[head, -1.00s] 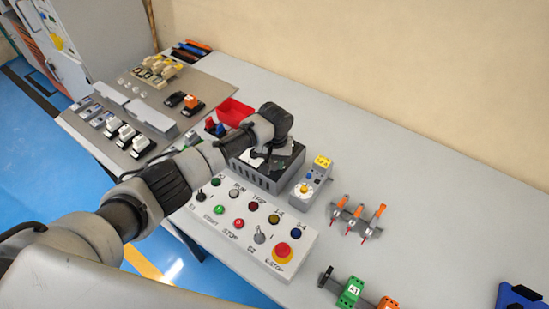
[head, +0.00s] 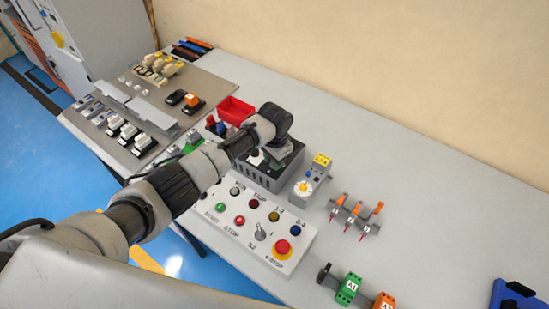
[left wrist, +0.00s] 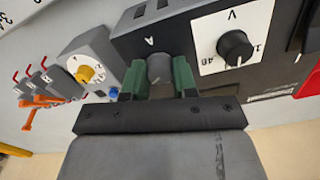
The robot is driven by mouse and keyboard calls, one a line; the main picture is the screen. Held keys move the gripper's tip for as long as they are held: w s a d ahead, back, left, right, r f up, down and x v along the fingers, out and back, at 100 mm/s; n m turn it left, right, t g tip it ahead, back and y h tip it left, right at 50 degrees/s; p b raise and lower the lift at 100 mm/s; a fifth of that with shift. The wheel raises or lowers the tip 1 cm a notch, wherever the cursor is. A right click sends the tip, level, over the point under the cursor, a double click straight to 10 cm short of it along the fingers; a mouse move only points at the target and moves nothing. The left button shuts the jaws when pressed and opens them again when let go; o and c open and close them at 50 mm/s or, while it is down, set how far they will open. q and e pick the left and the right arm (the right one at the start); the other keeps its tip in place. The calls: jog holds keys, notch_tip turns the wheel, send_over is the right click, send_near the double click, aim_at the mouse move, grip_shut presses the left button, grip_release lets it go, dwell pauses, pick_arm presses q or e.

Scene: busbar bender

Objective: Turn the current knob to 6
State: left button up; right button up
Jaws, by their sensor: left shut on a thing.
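The dark power supply box (head: 268,175) stands mid-table, its vented side towards me. In the left wrist view its current knob (left wrist: 159,66), marked A, is a grey round knob between the green fingers. My left gripper (left wrist: 160,78) is shut on this knob. In the head view the left gripper (head: 281,155) reaches down onto the box top and hides the knob. The knob's scale and pointer are mostly covered by the fingers, so I cannot read its setting. The black voltage knob (left wrist: 235,47), marked V, sits beside it on a white dial plate.
A grey timer-like unit with a yellow knob (head: 304,187) stands close right of the box. The push-button panel (head: 290,265) lies in front. A red bin (head: 236,110) is behind left. Orange-handled parts (head: 355,215) stand to the right. The back right table is clear.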

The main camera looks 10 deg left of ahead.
dwell(0.5)
pick_arm(q)
jog(key=o, duration=0.9)
jog(key=shift+r, duration=0.1)
notch_tip(320, 180, up, 11)
jog(key=shift+f+b, duration=0.15)
jog(key=shift+b, duration=0.5)
